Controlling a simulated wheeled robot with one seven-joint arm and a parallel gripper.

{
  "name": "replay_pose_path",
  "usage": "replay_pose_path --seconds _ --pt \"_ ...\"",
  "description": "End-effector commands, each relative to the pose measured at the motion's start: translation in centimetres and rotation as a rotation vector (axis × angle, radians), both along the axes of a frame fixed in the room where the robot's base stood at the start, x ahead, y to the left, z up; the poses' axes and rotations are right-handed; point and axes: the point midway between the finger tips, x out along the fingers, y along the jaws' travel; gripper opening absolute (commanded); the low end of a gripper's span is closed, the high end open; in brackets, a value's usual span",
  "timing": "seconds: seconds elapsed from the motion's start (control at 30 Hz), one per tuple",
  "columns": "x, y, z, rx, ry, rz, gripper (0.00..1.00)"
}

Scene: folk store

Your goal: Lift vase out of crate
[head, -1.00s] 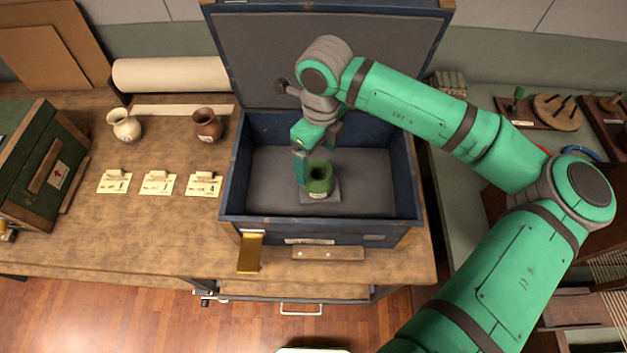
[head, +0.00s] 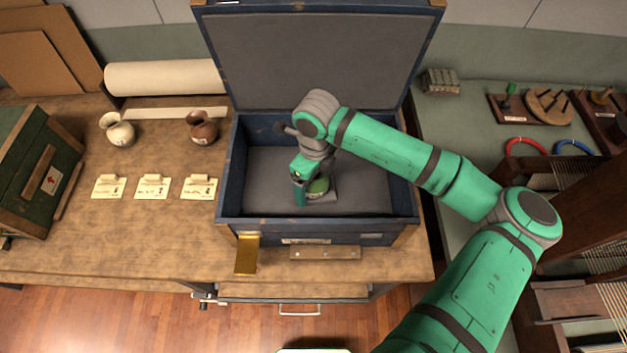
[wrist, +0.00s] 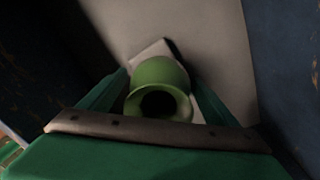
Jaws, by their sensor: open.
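The green vase (head: 318,186) stands inside the open blue crate (head: 401,190), on a small pad on the grey crate floor. In the head view my gripper (head: 311,190) is down in the crate over the vase and hides much of it. In the wrist view the vase (wrist: 159,84) shows its round dark mouth towards the camera. My gripper (wrist: 160,92) is open there, with one green finger on each side of the vase. I cannot tell whether either finger touches it.
The crate's lid (head: 320,60) stands open behind it. A cream vase (head: 118,130) and a brown vase (head: 202,128) stand on the bench to the left, behind several cards (head: 153,187). A green case (head: 40,170) is at far left.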

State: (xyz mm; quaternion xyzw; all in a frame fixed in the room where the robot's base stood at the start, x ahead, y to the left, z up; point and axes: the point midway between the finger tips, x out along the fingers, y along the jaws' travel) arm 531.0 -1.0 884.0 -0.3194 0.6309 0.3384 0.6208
Motion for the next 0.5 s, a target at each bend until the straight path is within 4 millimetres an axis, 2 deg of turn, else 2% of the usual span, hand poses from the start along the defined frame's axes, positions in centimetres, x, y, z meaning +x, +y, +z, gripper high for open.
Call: replay_pose_path --seconds 0.23,0.27,0.47,0.5 --pt "0.00 -0.02 -0.25 -0.001 -0.001 0.000 0.83" --pt "0.00 -0.02 -0.24 -0.001 -0.001 0.000 0.81" --pt "0.00 -0.01 -0.23 -0.001 -0.001 0.000 0.33" --pt "0.01 -0.01 -0.21 -0.001 -0.001 0.000 0.32"
